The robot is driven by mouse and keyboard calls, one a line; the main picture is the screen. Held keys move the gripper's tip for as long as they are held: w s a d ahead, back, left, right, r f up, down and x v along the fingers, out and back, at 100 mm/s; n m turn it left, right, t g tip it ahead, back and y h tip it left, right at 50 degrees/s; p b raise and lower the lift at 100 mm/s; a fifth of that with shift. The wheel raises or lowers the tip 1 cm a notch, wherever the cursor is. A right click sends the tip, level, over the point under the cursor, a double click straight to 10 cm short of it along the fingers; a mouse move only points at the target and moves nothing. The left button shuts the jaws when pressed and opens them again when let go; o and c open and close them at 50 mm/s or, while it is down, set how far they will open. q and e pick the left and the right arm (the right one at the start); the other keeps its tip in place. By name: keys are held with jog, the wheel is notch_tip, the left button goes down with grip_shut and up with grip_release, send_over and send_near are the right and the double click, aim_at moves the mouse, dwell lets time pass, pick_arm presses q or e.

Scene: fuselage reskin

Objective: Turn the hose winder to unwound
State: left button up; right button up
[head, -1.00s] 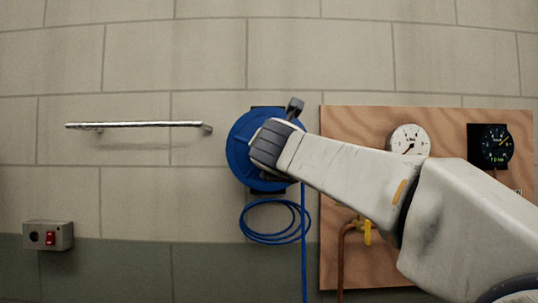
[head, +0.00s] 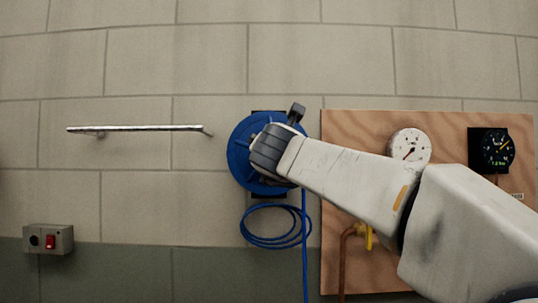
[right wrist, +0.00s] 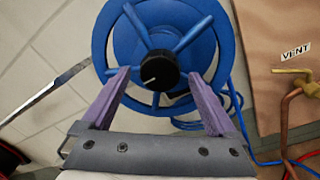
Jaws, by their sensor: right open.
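The hose winder (head: 240,155) is a blue round reel on the wall, with blue hose looped below it. In the head view my right arm covers its middle and right part, and the fingertips are hidden. In the right wrist view the winder (right wrist: 104,40) shows blue spokes and a black central knob (right wrist: 158,66) with a white mark. My right gripper (right wrist: 158,76) is open, its two purple fingers apart on either side of the knob. I cannot tell whether they touch the winder. My left gripper is not in view.
A wooden panel (head: 345,270) on the right carries a white gauge (head: 410,146), a dark gauge (head: 497,148), copper pipe and a yellow valve handle (head: 368,237). A metal rail (head: 135,128) and a box with a red switch (head: 48,240) are on the left wall.

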jog(key=s+b, duration=0.2)
jog(key=s, duration=0.8)
jog(key=shift+s+d+f+b, duration=0.2)
jog(key=shift+d+b, duration=0.1)
jog(key=shift+b, duration=0.1)
jog(key=shift+r, duration=0.15)
